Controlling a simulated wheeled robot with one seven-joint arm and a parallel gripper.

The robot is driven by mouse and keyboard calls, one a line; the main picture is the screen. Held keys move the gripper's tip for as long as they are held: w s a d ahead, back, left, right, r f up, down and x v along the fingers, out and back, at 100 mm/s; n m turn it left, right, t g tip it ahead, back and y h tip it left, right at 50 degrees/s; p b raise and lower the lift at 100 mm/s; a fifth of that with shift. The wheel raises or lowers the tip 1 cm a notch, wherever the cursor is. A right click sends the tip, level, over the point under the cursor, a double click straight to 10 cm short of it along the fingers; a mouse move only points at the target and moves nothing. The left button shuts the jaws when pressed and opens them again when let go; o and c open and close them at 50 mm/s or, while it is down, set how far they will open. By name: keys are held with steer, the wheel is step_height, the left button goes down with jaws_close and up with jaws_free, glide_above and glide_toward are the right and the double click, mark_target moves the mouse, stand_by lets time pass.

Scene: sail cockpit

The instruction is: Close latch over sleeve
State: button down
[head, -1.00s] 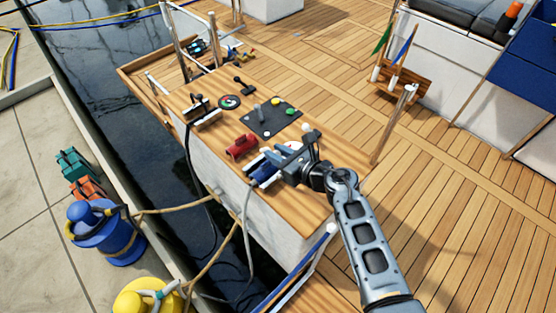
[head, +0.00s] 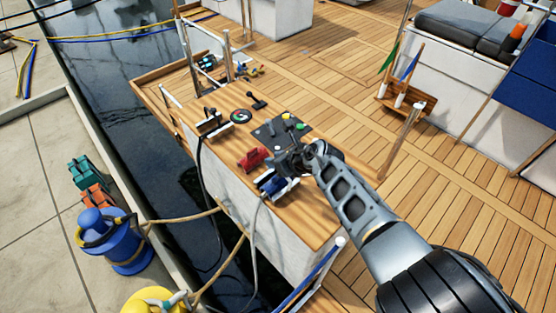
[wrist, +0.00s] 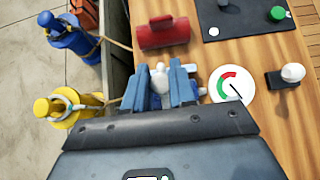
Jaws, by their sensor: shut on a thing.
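The blue sleeve (head: 272,184) lies in a white holder near the front edge of the wooden console top (head: 312,228), with a grey cable running down from its side. My gripper (head: 288,162) is just behind it in the head view, low over the console. In the wrist view my gripper's two blue fingers (wrist: 160,90) stand either side of a white piece, which looks like the latch (wrist: 160,76), and are shut on it. White and blue parts show below and beside the fingers. The dark gripper body hides most of the sleeve, and I cannot tell the latch's exact angle.
A red fitting (head: 252,159) sits left of the gripper. A dark panel (head: 268,133) with coloured buttons lies behind. A round gauge (wrist: 232,85) and a white-topped knob (wrist: 292,73) are close on the wrist view's right. Open water lies left of the console.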

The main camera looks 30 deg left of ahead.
steer(key=shift+s+a+f+g+h+b, duration=0.25)
steer(key=shift+a+f+h+b, duration=0.1)
steer(key=shift+a+f+h, duration=0.1)
steer(key=shift+s+a+f+g+h+b, duration=0.25)
steer(key=shift+a+f+h+b, duration=0.1)
steer(key=shift+h, duration=0.1)
steer(key=shift+f, duration=0.1)
steer(key=c, duration=1.1)
jaws_free()
steer(key=shift+w+d, duration=0.1)
steer(key=shift+w, duration=0.1)
steer(key=shift+r, duration=0.25)
